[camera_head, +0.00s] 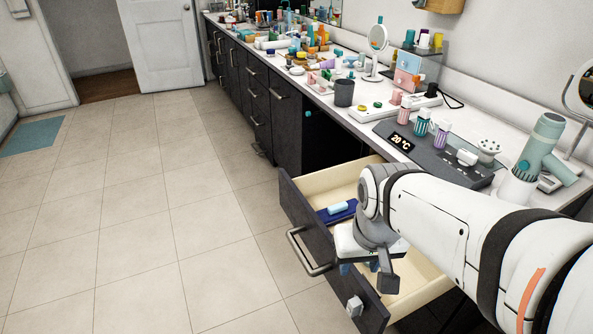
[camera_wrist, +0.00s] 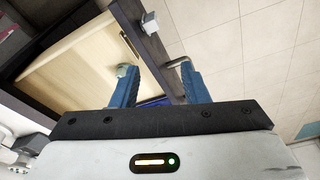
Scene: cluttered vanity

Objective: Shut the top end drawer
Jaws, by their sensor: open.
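The top end drawer (camera_head: 345,280) stands pulled far out at the near end of the counter. It has a dark front panel and pale wood inside. Its silver bar handle (camera_head: 306,252) is on the outer face, with a small grey block (camera_head: 354,306) on the front near the closer end. My gripper (camera_head: 360,268) is over the drawer, close to the front panel. In the wrist view my gripper (camera_wrist: 157,68) is open, its blue fingers apart. One finger shows over the drawer's inside and the other over the outer side, near the handle (camera_wrist: 178,63). Contact cannot be told.
A dark blue tray (camera_head: 336,213) with a light blue item (camera_head: 338,207) lies in the drawer. The tiled floor (camera_head: 150,220) left of the drawer is clear.

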